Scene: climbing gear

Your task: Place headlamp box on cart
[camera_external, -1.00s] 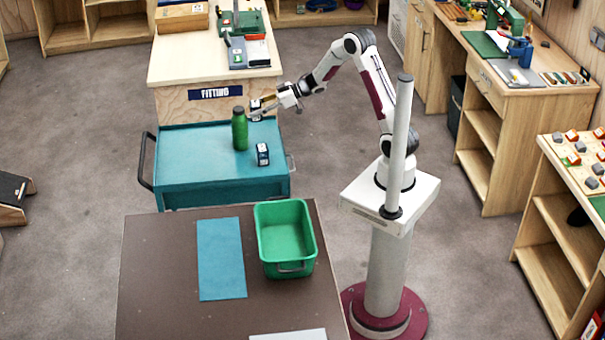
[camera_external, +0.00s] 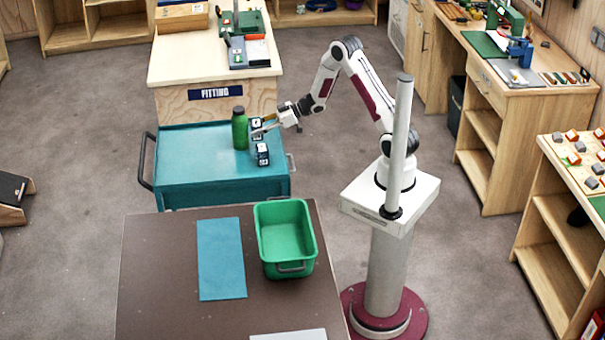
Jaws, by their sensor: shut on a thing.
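The teal cart (camera_external: 190,170) stands at the centre left, below the fitting bench. My gripper (camera_external: 262,128) is over the cart's right half, shut on a small dark box with a white and yellow face, which I take as the headlamp box (camera_external: 257,122). The fingers partly hide this box. It is just right of a green bottle (camera_external: 240,130) that stands upright on the cart. I cannot tell whether the held box touches the cart top. A second small dark blue and white box (camera_external: 262,156) stands on the cart, just nearer the camera than my gripper.
The cart's left and front top is clear. A brown table (camera_external: 160,260) in front carries a green bin (camera_external: 285,240) and a blue mat (camera_external: 221,260). The fitting bench (camera_external: 185,65) stands behind the cart.

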